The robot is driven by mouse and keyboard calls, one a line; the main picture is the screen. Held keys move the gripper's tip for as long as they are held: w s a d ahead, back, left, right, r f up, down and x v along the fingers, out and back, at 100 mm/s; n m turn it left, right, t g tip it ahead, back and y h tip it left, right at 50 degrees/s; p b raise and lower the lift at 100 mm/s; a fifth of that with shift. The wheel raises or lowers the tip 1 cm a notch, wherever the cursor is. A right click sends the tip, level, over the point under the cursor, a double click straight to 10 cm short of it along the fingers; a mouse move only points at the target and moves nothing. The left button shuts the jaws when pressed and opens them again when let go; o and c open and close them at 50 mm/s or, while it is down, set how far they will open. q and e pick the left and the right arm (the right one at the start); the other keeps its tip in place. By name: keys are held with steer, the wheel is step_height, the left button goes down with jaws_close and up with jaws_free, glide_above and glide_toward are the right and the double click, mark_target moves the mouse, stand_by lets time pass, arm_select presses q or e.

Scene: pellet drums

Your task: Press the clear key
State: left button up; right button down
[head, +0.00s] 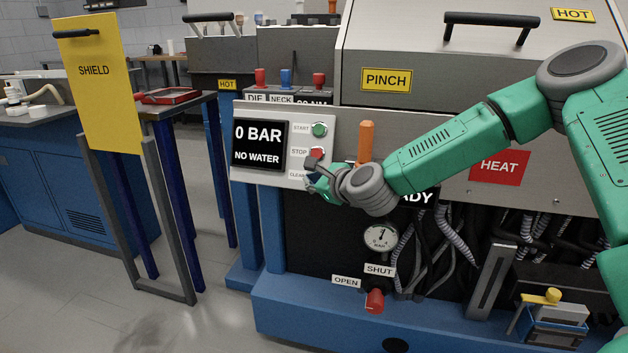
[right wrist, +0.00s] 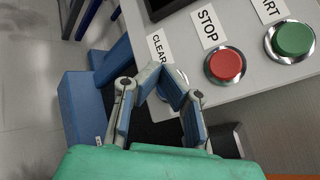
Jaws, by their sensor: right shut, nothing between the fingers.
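The control panel (head: 241,174) has a black display (head: 260,145) reading "0 BAR" and "NO WATER". The CLEAR label (right wrist: 159,48) is at the panel's lower edge in the right wrist view. The clear key beside it is mostly hidden behind my fingers; only a little of its rim shows. My right gripper (head: 313,174) is in front of the key's place, and in the right wrist view (right wrist: 162,72) its fingertips meet, shut and empty. I cannot tell whether they touch the key. My left gripper is not in view.
The red stop button (right wrist: 226,64) and green start button (right wrist: 293,38) sit close by in the same row. An orange handle (head: 366,141) stands just right of the panel.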

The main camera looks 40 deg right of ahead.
steer(key=shift+w+d, duration=0.15)
stand_by(0.5)
steer(key=shift+s+a+r, duration=0.2)
steer(key=shift+s+a, duration=0.35)
steer(key=shift+s, duration=0.05)
steer(key=s+a, duration=0.1)
steer(key=s+a+r+p, duration=0.1)
steer(key=s+a, duration=0.1)
steer(key=shift+a+r, duration=0.25)
steer(key=shift+r, duration=0.15)
stand_by(0.7)
